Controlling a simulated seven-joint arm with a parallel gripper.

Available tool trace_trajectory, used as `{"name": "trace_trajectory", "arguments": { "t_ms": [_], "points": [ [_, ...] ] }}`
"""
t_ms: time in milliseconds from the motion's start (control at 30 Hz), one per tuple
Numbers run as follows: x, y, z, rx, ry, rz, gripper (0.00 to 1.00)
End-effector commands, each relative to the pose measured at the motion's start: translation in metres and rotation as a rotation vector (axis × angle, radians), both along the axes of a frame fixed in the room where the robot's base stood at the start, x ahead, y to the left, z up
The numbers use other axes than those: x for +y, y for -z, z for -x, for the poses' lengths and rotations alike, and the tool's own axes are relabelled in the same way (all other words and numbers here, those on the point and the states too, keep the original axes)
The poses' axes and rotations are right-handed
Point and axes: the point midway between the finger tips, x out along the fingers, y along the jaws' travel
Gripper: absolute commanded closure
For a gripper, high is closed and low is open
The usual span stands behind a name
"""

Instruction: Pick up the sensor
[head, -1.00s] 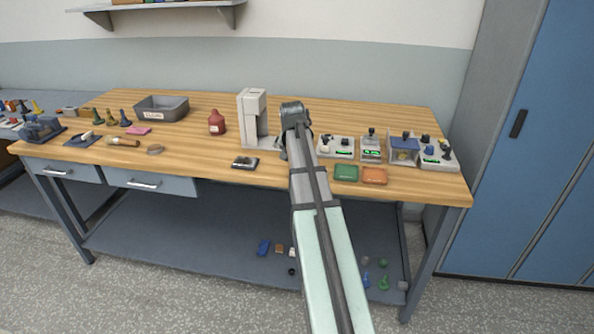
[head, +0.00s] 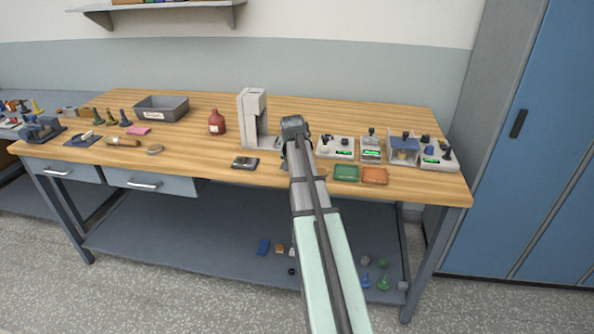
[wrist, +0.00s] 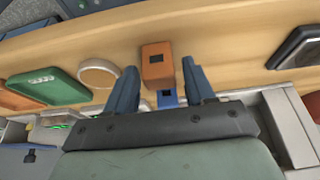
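A small orange-brown block with a dark square on its top (wrist: 156,65) is in the wrist view and looks most like the sensor. A blue piece with a dark square (wrist: 167,98) sits just below it in the picture; I cannot tell whether the two are joined. My gripper (wrist: 160,78) is open, its two dark blue fingers apart on either side of the block's near end. No contact shows. In the head view my arm hides the block and the fingers, beside the light grey stand (head: 250,118).
A round tan disc (wrist: 98,73) and a green tray (head: 346,172) lie close by, with an orange tray (head: 374,176) beyond. A black device (head: 245,163) lies on the other side. Several fixtures, including a white one (head: 335,148), stand behind the trays. The bench's front edge is near.

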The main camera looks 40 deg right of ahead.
Motion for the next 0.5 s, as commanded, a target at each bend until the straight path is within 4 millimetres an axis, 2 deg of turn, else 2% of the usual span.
{"name": "trace_trajectory", "arguments": {
  "t_ms": [67,433,500],
  "points": [
    [0.0001,-0.0001,0.0001,0.000,0.000,0.000,0.54],
    [0.0000,-0.0001,0.0000,0.000,0.000,0.000,0.90],
    [0.0000,-0.0001,0.0000,0.000,0.000,0.000,0.92]
  ]
}}
